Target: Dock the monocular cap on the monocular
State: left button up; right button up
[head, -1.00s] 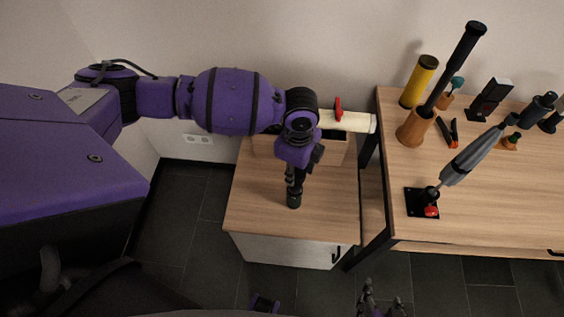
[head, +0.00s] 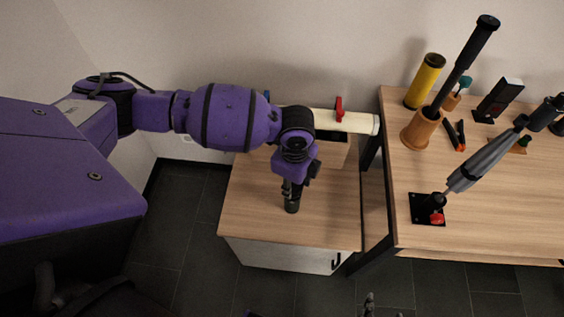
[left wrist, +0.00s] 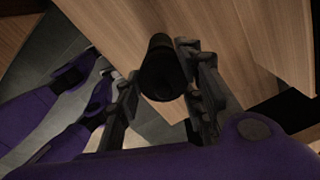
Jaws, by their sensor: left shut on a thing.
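My left gripper (head: 291,195) points down over the wooden cabinet top and is shut on a dark cylinder (head: 292,206). In the left wrist view the cylinder (left wrist: 162,70) sits between the two fingers of the gripper (left wrist: 165,85). I cannot tell whether it is the monocular or its cap, or whether it touches the cabinet top. Dark cylindrical pieces (head: 545,113) stand at the far right of the table; either could be the other part, but they are too small to tell. Tips of my right gripper (head: 370,303) show at the bottom edge, mostly cut off.
The cabinet (head: 260,215) has bare top around the cylinder. A cream tube with a red clamp (head: 345,121) lies along its back. The right table (head: 480,235) holds a yellow tube (head: 425,82), an orange cup with a black rod (head: 421,129) and a tilted grey umbrella-like object (head: 485,160).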

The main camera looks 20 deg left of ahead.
jog(key=shift+s+f, duration=0.1)
jog(key=shift+s, duration=0.1)
pick_arm(q)
jog(key=shift+r, duration=0.1)
pick_arm(e)
jog(key=shift+w, duration=0.1)
jog(key=shift+w+r, duration=0.2)
jog(key=shift+r, duration=0.15)
jog(key=shift+a, duration=0.2)
pick_arm(q)
jog(key=shift+p, duration=0.35)
pick_arm(e)
jog(key=shift+w+d+r, duration=0.1)
jog(key=shift+w+r, duration=0.1)
pick_arm(q)
jog(key=shift+d, duration=0.1)
pick_arm(e)
jog(key=shift+w+d+r, duration=0.1)
jog(key=shift+r, duration=0.05)
